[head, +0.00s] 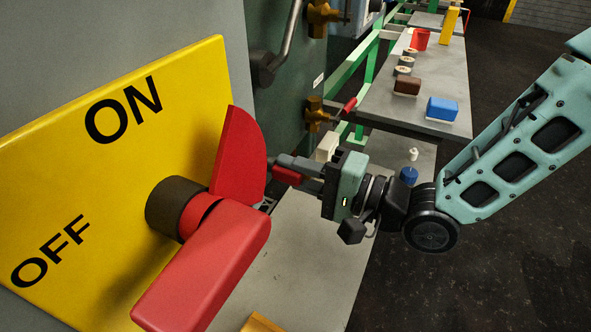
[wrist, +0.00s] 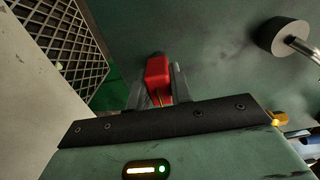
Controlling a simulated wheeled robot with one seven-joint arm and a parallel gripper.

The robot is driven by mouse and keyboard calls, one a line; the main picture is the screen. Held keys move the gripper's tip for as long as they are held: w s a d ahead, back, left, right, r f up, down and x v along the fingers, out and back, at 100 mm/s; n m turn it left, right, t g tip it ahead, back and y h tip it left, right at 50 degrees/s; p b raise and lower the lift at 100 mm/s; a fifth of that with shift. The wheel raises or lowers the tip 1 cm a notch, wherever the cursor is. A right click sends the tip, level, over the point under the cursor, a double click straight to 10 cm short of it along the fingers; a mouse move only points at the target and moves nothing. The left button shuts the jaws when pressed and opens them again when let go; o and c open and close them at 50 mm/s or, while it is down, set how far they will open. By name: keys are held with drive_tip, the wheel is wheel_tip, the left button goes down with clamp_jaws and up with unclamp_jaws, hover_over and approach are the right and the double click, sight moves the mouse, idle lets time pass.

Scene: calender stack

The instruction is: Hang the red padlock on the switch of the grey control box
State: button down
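The grey control box (head: 125,35) fills the left of the head view. Its yellow plate (head: 110,165) reads ON and OFF. The red switch (head: 215,255) sticks out from a dark collar, its handle slanting towards the lower left, with an upright red fan-shaped plate (head: 237,155) behind. My gripper (head: 282,168) is just right of that plate in the picture, shut on the red padlock (head: 289,176). The padlock (wrist: 158,80) also shows between both fingers in the wrist view. Its shackle is not clear in either view, and I cannot tell the depth gap to the switch.
A grey bench (head: 300,255) lies below my gripper. Farther back, another bench (head: 375,105) carries a blue block (head: 442,109), a brown block (head: 408,86) and a red cup (head: 420,39). Brass valves (head: 318,115) and a pipe stand on the green machine behind. Dark floor is open at right.

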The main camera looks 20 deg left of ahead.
drive_tip(key=shift+d, duration=0.1)
idle(0.3)
drive_tip(key=shift+s+d+p, duration=0.2)
drive_tip(key=shift+d+p, duration=0.35)
drive_tip(key=shift+d, duration=1.55)
